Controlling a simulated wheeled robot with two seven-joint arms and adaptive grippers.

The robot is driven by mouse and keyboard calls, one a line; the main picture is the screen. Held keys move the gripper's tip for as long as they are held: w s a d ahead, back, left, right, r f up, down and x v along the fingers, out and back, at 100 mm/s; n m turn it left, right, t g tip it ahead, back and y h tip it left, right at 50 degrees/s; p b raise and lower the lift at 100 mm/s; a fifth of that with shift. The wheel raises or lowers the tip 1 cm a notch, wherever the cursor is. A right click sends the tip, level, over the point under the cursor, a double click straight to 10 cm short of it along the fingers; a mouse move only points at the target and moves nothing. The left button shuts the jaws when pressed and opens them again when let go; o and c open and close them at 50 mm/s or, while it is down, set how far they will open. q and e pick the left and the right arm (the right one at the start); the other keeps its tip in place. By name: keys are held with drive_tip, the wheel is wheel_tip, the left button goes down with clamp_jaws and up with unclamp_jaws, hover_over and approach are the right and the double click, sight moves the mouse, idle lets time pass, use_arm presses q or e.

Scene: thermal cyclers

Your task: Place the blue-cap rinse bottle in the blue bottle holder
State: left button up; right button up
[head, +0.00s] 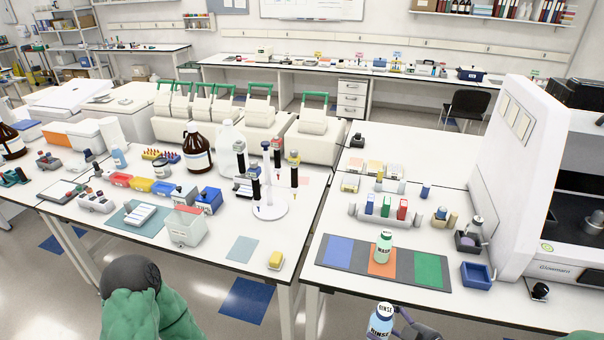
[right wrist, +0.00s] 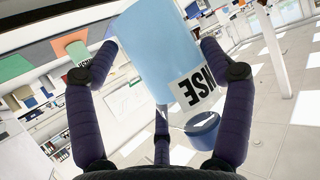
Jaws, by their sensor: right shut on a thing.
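The rinse bottle (head: 379,322) is light blue with a white "RINSE" label and stands roughly upright in the head view, at the bottom edge, in front of the right table. My right gripper (head: 398,324) is shut on it, with dark purple fingers around its body. In the right wrist view the bottle (right wrist: 160,50) sits between the fingers, and a blue round part shows beyond its label. The blue bottle holder (head: 477,276) is an open square box at the right table's front right, apart from the bottle and seemingly empty. My left gripper is out of view.
A green-labelled wash bottle (head: 384,247) stands on the orange patch of a dark mat (head: 333,270), left of the holder. A dark holder with a bottle (head: 470,242) stands behind the blue one. A large white machine (head: 510,170) rises to the right.

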drive_tip(key=shift+w+a+f+b, duration=0.25)
drive_tip(key=shift+a+f+b, duration=0.1)
drive_tip(key=shift+a+b, duration=0.05)
drive_tip(key=w+a+f+m+t+h+b, duration=0.2)
drive_tip(key=f+m+h+b, duration=0.5)
drive_tip(key=f, duration=1.1)
drive_tip(key=w+b, duration=0.1)
drive_tip(key=b, duration=0.2)
drive_tip(key=shift+w+a+t+b, duration=0.15)
drive_tip(key=shift+t+b, duration=0.15)
